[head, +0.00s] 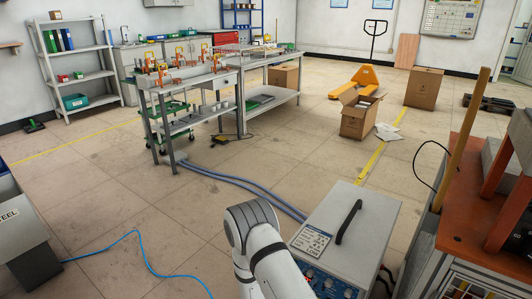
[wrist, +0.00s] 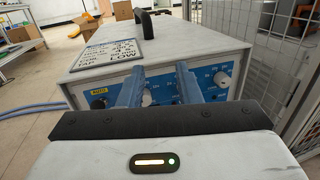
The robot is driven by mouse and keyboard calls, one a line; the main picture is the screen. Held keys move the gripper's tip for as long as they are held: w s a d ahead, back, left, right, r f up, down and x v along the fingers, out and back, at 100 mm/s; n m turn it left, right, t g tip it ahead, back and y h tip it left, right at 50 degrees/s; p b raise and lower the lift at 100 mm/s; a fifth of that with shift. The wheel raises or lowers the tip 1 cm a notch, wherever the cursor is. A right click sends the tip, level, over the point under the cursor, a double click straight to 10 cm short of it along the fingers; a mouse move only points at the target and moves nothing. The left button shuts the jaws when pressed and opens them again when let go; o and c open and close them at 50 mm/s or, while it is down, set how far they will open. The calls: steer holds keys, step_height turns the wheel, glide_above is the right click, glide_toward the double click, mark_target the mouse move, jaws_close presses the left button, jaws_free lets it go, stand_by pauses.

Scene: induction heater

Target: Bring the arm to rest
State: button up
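The induction heater is a grey box (head: 362,211) with a black carry handle (head: 348,221), a label plate and a blue front panel with knobs. It stands beside my arm in the head view. In the wrist view the heater (wrist: 190,45) fills the middle, its blue panel (wrist: 218,78) facing me. My gripper (wrist: 158,88) points at this panel with its two blue fingers apart and nothing between them. A knob shows in the gap, and the fingers hide part of the panel. I cannot tell whether the fingertips touch it. In the head view only my arm's grey-white links show.
An orange-topped bench (head: 475,205) with a wooden pole (head: 461,140) stands at the right. A wire mesh guard (wrist: 272,58) is close on the right in the wrist view. Blue hoses (head: 235,180) run to the heater. The floor (head: 120,200) at left is mostly clear.

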steer(key=s+d+r+m+g+y+p, duration=0.1)
steer(key=s+d+r+m+g+p, duration=0.3)
steer(key=r, duration=0.6)
steer(key=s+d+r+m+g+p, duration=0.2)
steer(key=s+r+m+g, duration=0.25)
steer(key=r+m, duration=0.4)
steer(key=s+d+r+m+g+y+p, duration=0.1)
steer(key=s+d+r+m+g+p, duration=0.4)
steer(key=r, duration=0.6)
steer(key=s+a+r+m+t+y+p, duration=0.1)
steer(key=s+a+r+m+y+p, duration=0.1)
steer(key=r, duration=0.5)
steer(key=s+a+r+m+t+y+p, duration=0.1)
steer(key=s+a+r+m+y+p, duration=0.2)
steer(key=r+y, duration=0.3)
steer(key=s+a+r+m+t+y+p, duration=0.2)
steer(key=s+a+r+m+y+p, duration=0.1)
steer(key=r, duration=0.6)
steer(key=shift+s+a+y+p, duration=0.4)
steer(key=shift+s+a, duration=0.25)
steer(key=shift+s, duration=0.1)
steer(key=shift+m, duration=0.25)
